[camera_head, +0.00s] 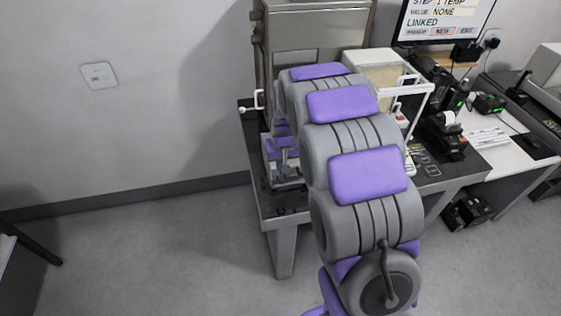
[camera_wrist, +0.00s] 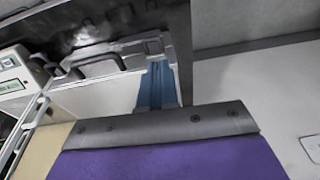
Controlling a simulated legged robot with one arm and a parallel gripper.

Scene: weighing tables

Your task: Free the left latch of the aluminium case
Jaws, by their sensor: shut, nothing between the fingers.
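The aluminium case (camera_wrist: 90,95) shows in the wrist view as a pale box with a grey handle (camera_wrist: 98,66) along its near face. A latch (camera_wrist: 153,44) sits on the right side of that face in this view, and another (camera_wrist: 62,72) sits to the left. My gripper (camera_wrist: 160,66) shows as narrow blue fingers, shut and empty, pointing at the right-hand latch. Whether they touch it I cannot tell. In the head view the case (camera_head: 270,172) stands on the dark-topped table, mostly hidden behind my arm.
The dark table (camera_head: 262,208) has its left edge close by the case. A tall metal cabinet (camera_head: 310,30) and a white-framed balance (camera_head: 385,75) stand behind my arm. Printers and a monitor (camera_head: 445,20) are at the right.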

